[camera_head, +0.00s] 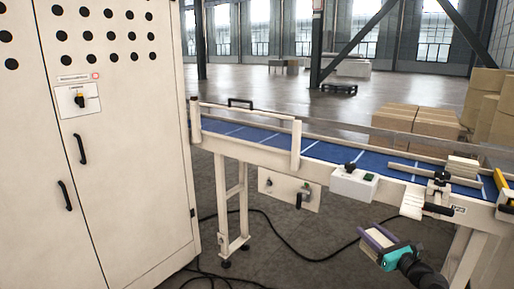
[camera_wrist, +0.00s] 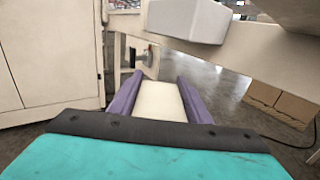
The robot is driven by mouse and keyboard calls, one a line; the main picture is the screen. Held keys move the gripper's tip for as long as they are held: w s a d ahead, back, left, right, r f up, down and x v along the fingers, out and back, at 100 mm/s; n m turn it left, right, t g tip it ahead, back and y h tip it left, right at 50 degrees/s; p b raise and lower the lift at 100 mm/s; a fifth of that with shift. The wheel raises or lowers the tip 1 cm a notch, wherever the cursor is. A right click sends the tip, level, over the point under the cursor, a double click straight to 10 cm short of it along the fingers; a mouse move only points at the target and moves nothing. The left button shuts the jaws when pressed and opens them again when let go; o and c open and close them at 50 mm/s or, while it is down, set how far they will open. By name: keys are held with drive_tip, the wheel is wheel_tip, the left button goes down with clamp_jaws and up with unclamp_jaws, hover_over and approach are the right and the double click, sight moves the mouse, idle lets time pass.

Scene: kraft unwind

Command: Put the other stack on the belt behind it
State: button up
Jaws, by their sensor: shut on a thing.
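My gripper (camera_head: 374,237), with purple fingers and a teal body, is low in front of the conveyor in the head view. It is shut on a cream stack (camera_wrist: 159,102), which lies between both fingers (camera_wrist: 160,95) in the wrist view. Another pale stack (camera_head: 462,166) sits on the blue belt (camera_head: 340,153) toward its right end. The held stack is apart from the belt, in front of and below it.
A white control box (camera_head: 353,184) with a black knob juts from the conveyor's front. A pale bracket (camera_head: 413,201) with black clamps is to its right. A large cabinet (camera_head: 115,150) stands left. Cardboard boxes (camera_head: 415,125) are behind the conveyor. Black cables lie on the floor.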

drive_tip(key=s+a+f+n+g+y, duration=0.1)
drive_tip(key=a+n+g+y, duration=0.1)
drive_tip(key=a, duration=0.5)
drive_tip(key=s+a+f+n+g+y, duration=0.2)
drive_tip(key=a+y, duration=0.2)
drive_tip(key=a, duration=0.4)
drive_tip(key=s+a+f+n+g+y+p, duration=0.1)
drive_tip(key=a+n+g+y, duration=0.1)
drive_tip(key=a, duration=0.5)
drive_tip(key=shift+s+a+f+n+g+y, duration=0.2)
drive_tip(key=shift+a+f+n+g+y, duration=0.15)
drive_tip(key=shift+n+y, duration=0.2)
